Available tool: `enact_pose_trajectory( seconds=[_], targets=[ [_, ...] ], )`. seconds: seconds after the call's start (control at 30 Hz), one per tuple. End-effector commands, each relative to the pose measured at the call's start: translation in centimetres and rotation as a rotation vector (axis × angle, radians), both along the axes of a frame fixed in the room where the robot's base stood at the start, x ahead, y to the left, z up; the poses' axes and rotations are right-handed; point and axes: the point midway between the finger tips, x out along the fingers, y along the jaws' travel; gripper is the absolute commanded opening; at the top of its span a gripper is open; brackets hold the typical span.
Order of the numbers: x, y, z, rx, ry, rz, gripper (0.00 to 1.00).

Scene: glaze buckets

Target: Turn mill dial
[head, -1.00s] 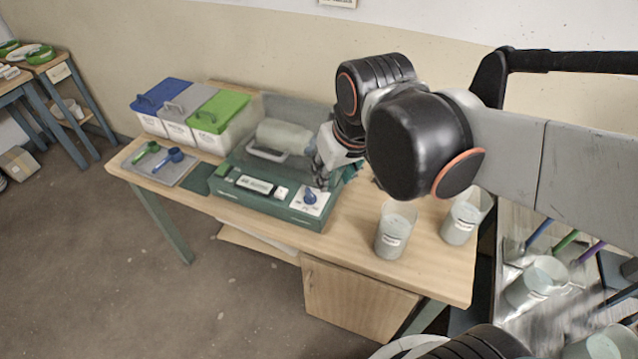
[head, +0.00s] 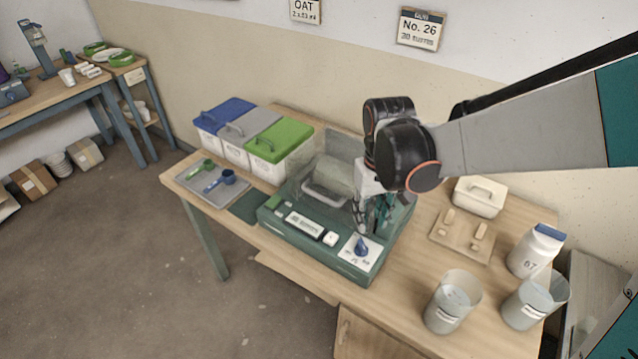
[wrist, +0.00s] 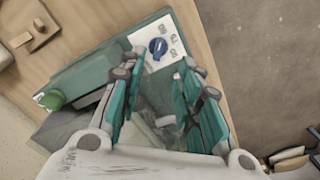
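The mill (head: 322,262) is a green box on the wooden table with a clear cover and a pale cylinder at its back. Its blue dial (head: 361,246) sits on a white plate at the right front corner. In the wrist view the dial (wrist: 158,47) is at the top centre, beyond my fingertips. My gripper (head: 372,222) points down above the mill, just behind the dial. In the wrist view my gripper (wrist: 162,75) has its teal fingers apart with nothing between them. The gripper is not touching the dial.
Bins with blue, grey and green lids (head: 280,142) stand at the left back. Scoops lie on a grey tray (head: 215,188).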

Motion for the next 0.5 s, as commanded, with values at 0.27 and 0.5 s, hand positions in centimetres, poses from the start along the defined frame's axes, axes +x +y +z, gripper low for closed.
enact_pose_trajectory(
  seconds=[0.27, 0.5],
  targets=[
    [0.1, 0.0, -5.6, 0.000, -0.001, 0.000, 0.32],
    [0.1, 0.0, -9.9, 0.000, -0.001, 0.000, 0.32]
  ],
)
